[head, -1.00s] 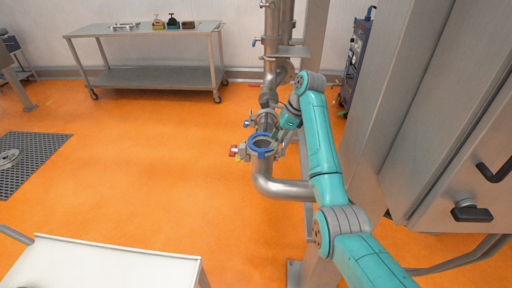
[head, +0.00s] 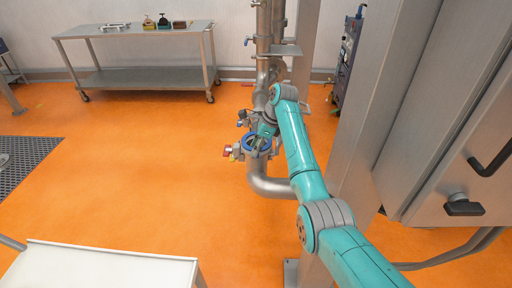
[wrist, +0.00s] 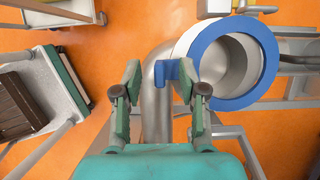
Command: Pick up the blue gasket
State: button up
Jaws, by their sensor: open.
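The blue gasket is a flat ring with a small tab on its left side in the wrist view (wrist: 262,62). It lies around the open mouth of a steel pipe (wrist: 157,112). In the head view the gasket (head: 247,143) is partly hidden behind my gripper (head: 260,139). In the wrist view my gripper (wrist: 158,80) is open. The tab shows between its two fingertips, close to the right one. I cannot tell whether that finger touches it or how far above the tab the fingers are.
A steel cabinet (head: 435,120) stands close to my arm on the right. A white-topped cart (head: 105,268) is at the front left. A metal trolley (head: 140,78) with small items stands by the back wall. The orange floor (head: 140,180) between them is clear.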

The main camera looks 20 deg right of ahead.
jog(key=shift+x, duration=0.9)
jog(key=shift+d, duration=0.1)
grip_shut()
